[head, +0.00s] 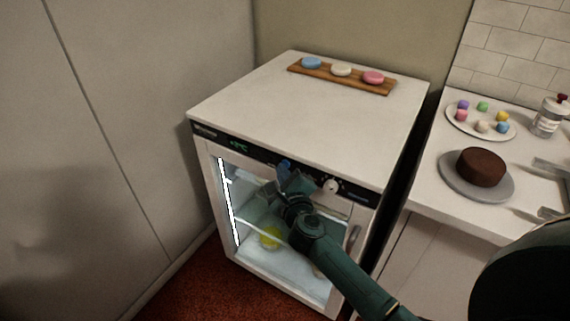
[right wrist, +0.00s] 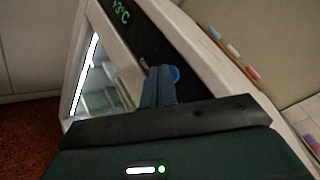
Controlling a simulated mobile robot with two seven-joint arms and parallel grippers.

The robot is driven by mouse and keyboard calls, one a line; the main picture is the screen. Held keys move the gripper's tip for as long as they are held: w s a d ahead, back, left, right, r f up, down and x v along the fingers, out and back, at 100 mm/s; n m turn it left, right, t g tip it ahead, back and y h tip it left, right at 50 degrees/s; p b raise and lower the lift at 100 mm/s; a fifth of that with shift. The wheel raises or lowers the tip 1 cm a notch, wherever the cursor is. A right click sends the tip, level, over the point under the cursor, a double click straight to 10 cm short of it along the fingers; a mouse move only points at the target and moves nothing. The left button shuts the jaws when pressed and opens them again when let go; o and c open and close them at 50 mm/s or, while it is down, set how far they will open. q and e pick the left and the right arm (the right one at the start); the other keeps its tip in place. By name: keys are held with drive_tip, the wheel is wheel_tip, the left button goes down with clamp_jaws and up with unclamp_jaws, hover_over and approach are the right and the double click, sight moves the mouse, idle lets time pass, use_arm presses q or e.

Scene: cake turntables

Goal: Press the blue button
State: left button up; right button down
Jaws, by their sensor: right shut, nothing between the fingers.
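The blue button (head: 284,164) is on the dark control panel (head: 262,155) along the top front edge of a white glass-door fridge. In the right wrist view the blue button (right wrist: 175,74) shows just beyond and beside the fingertips, partly hidden by them. My right gripper (head: 288,178) is shut and empty, with its tips right at the button in the head view. It also shows in the right wrist view (right wrist: 160,72). I cannot tell whether the tips touch the button. My left gripper is not in view.
A pale knob (head: 331,186) sits on the panel right of the button. A wooden board (head: 350,82) with blue, cream and pink macarons lies on the fridge top. A counter at right holds a chocolate cake (head: 481,167) and a plate of sweets (head: 455,122). A yellow item (head: 270,238) is inside the fridge.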

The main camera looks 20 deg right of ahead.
drive_tip(key=shift+w+d, duration=0.1)
drive_tip(key=shift+d, duration=0.05)
idle(0.4)
drive_tip(key=shift+s+a, duration=0.5)
drive_tip(key=shift+a, duration=0.15)
drive_tip(key=shift+s+a+p, duration=0.2)
drive_tip(key=shift+s+a, duration=0.6)
drive_tip(key=shift+a, duration=0.2)
drive_tip(key=shift+s+a+p, duration=0.2)
drive_tip(key=shift+s+a, duration=0.6)
drive_tip(key=shift+a, duration=0.15)
